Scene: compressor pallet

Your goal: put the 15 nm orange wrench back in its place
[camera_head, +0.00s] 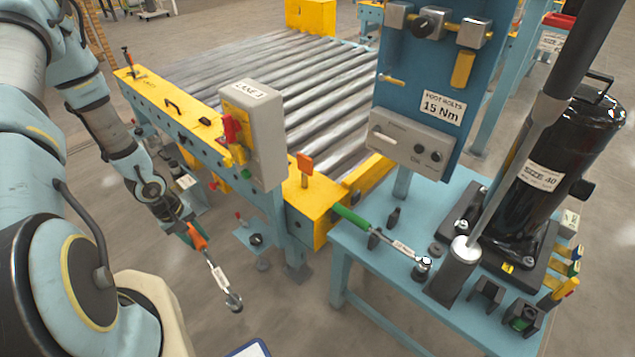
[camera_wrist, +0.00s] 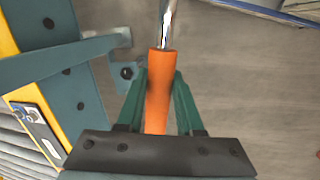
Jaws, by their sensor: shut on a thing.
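The orange wrench (camera_head: 217,272) hangs from my gripper (camera_head: 190,232) in the head view, tilted down to the right over the floor. It has an orange handle, a metal shaft with a white label too small to read, and a round metal head at the lower end. In the wrist view, the green fingers of my gripper (camera_wrist: 160,95) are shut on the orange handle of the wrench (camera_wrist: 157,85). The shaft runs off the top edge there, so the head is out of that view. A small blue bracket (camera_head: 248,238) with a dark fitting juts from the conveyor side, right of the wrench.
A green-handled wrench (camera_head: 352,216) lies in dark holders on the blue bench (camera_head: 360,262). Behind it stands a panel with a "15 Nm" sign (camera_head: 441,108). A black compressor (camera_head: 560,150) occupies the bench's right side. The yellow-sided roller conveyor (camera_head: 306,205) stands close beside my arm. Floor below the wrench is clear.

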